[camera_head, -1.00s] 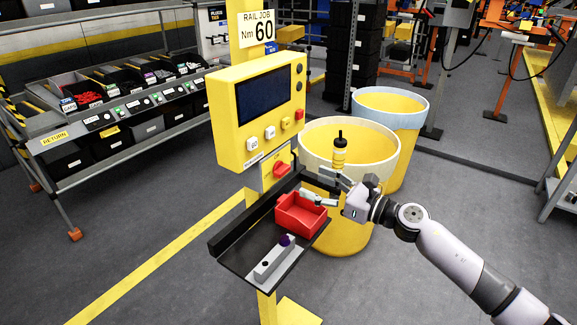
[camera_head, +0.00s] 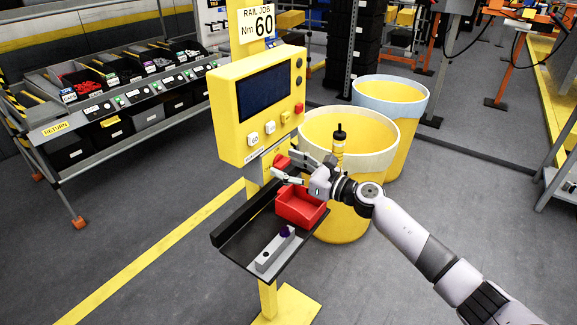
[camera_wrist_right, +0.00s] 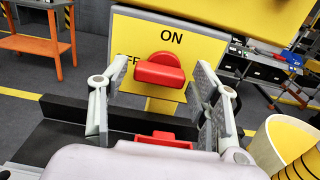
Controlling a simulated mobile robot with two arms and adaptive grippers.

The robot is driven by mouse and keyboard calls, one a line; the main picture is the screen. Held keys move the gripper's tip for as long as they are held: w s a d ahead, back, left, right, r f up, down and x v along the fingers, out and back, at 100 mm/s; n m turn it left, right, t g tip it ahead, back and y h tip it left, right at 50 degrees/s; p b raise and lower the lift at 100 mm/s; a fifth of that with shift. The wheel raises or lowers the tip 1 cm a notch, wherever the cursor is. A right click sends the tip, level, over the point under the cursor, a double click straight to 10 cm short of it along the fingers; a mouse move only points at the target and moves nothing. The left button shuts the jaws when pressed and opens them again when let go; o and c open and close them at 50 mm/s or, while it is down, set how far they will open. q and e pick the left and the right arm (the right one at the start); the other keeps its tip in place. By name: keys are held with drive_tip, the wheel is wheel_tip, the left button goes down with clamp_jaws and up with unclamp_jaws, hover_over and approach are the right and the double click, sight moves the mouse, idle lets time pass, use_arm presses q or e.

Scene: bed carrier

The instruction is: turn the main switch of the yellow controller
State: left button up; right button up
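The yellow controller (camera_head: 222,112) stands on a yellow post, with a dark screen and small buttons. Its red main switch (camera_head: 281,161) sits on a yellow plate below the box. In the right wrist view the switch (camera_wrist_right: 160,71) shows its red handle lying roughly level, under the word ON; a label at its left is partly hidden. My right gripper (camera_head: 286,167) is open and empty in front of the switch. In the wrist view its fingers (camera_wrist_right: 156,88) stand left and right of the switch, apart from it. My left gripper is not in view.
A black shelf (camera_head: 238,259) below the switch holds a red bin (camera_head: 300,210) and a grey block (camera_head: 274,250) with a purple knob. A yellow bin (camera_head: 345,228) and a blue-rimmed bin (camera_head: 405,98) stand at right. A parts rack (camera_head: 75,128) is at left.

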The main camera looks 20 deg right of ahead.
drive_tip(key=c, duration=0.9)
drive_tip(key=shift+m, duration=0.3)
drive_tip(key=m+p, duration=0.1)
drive_tip(key=m, duration=0.2)
drive_tip(key=shift+r+m, duration=0.15)
drive_tip(key=shift+m, duration=0.15)
drive_tip(key=m+p, duration=0.1)
drive_tip(key=m, duration=0.3)
drive_tip(key=shift+d+m+p, duration=0.15)
drive_tip(key=shift+m+p, duration=0.15)
drive_tip(key=shift+p, duration=0.1)
drive_tip(key=m+p, duration=0.2)
drive_tip(key=m, duration=0.3)
drive_tip(key=shift+w+r, duration=0.1)
drive_tip(key=shift+d+m+p, duration=0.1)
drive_tip(key=shift+m+p, duration=0.55)
drive_tip(key=shift+m, duration=1.35)
